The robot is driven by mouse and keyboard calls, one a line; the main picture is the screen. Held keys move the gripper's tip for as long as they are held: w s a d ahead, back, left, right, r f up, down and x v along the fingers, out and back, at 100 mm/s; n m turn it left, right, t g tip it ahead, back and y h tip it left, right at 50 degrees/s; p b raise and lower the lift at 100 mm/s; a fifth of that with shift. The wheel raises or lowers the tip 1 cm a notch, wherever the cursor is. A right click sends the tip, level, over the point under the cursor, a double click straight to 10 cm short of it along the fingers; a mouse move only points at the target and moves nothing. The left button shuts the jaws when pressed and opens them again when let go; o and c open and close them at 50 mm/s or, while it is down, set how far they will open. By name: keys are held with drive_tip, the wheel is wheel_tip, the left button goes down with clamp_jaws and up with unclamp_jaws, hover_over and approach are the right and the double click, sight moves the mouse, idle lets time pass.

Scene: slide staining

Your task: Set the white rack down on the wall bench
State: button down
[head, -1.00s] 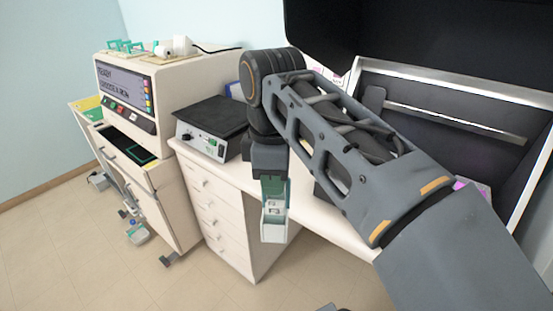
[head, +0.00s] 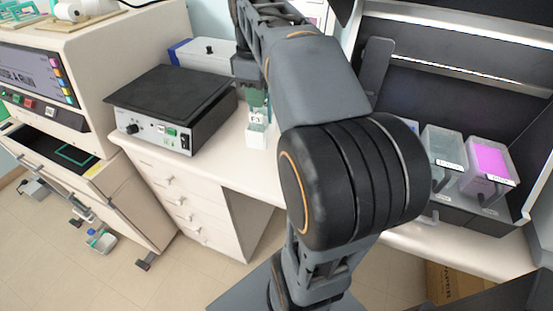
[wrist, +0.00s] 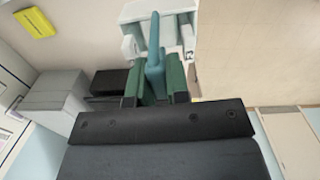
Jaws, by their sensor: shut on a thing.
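The white rack (head: 257,138) hangs upright below my gripper (head: 256,108) in the head view. It is over the wall bench (head: 215,150), between the black-topped instrument and my arm. I cannot tell whether its base touches the bench top. In the wrist view my gripper (wrist: 158,85) has its green fingers shut on the rack's teal handle. The white rack's body (wrist: 145,12) shows beyond the fingers at the top edge. My arm hides part of the bench to the right of the rack.
The black-topped instrument (head: 175,98) stands on the bench left of the rack, with a grey-white box (head: 205,52) behind it. A grey tub (head: 442,150) and a magenta-filled tub (head: 488,163) stand at the right. Bare bench shows around the rack.

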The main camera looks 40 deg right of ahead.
drive_tip(key=d+f+m+b, duration=0.1)
drive_tip(key=d+f, duration=0.4)
drive_tip(key=f, duration=0.6)
drive_tip(key=shift+w+d+f+m+b, duration=0.3)
drive_tip(key=shift+w+f+b, duration=0.1)
drive_tip(key=shift+b, duration=0.1)
drive_tip(key=shift+s+f, duration=0.1)
drive_tip(key=shift+f, duration=0.1)
drive_tip(key=c, duration=1.1)
unclamp_jaws()
drive_tip(key=shift+r, duration=0.1)
